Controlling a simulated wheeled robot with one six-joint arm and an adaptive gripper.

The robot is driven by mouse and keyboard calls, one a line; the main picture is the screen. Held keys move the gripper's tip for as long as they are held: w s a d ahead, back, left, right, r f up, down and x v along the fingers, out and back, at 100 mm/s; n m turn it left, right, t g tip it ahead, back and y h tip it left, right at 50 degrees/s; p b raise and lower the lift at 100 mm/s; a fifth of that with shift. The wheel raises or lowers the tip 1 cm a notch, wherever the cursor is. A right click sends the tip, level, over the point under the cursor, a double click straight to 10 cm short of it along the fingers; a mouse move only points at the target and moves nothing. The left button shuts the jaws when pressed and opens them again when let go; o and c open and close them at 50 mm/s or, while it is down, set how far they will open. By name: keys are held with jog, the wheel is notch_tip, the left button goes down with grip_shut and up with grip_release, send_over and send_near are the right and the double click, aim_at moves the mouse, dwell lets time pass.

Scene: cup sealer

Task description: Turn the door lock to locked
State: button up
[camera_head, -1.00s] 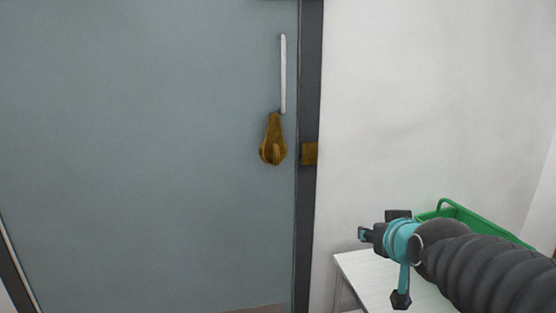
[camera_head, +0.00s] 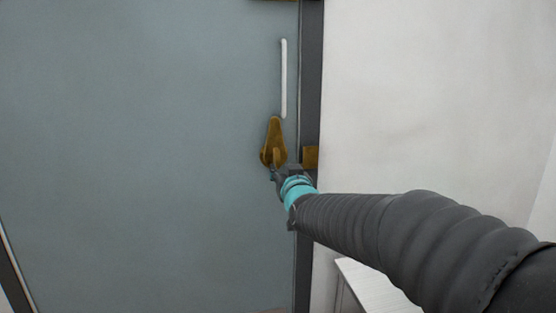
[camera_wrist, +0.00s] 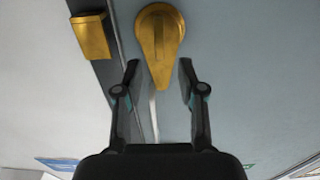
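The brass door lock (camera_head: 274,133) is a teardrop plate on the grey-blue door (camera_head: 150,150), with its wide round end at the bottom and an upright ridge-like knob on it. My gripper (camera_head: 280,171) is at the lock's lower end and hides part of it; contact cannot be told. In the wrist view the picture is turned over, and the lock (camera_wrist: 159,40) has its round end at the top. There my gripper (camera_wrist: 159,69) has its two fingers spread apart, with the plate's narrow end showing between them. Nothing is held.
A white vertical handle bar (camera_head: 283,78) is above the lock. A brass strike piece (camera_head: 310,157) sits on the dark door frame (camera_head: 309,60) at right. A white table (camera_head: 372,284) stands at lower right, partly behind my arm. The wall right of the frame is clear.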

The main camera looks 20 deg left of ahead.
aim_at(278, 162)
jog(key=p+x, duration=0.1)
jog(key=x, duration=0.7)
jog(key=shift+w, duration=0.15)
grip_shut()
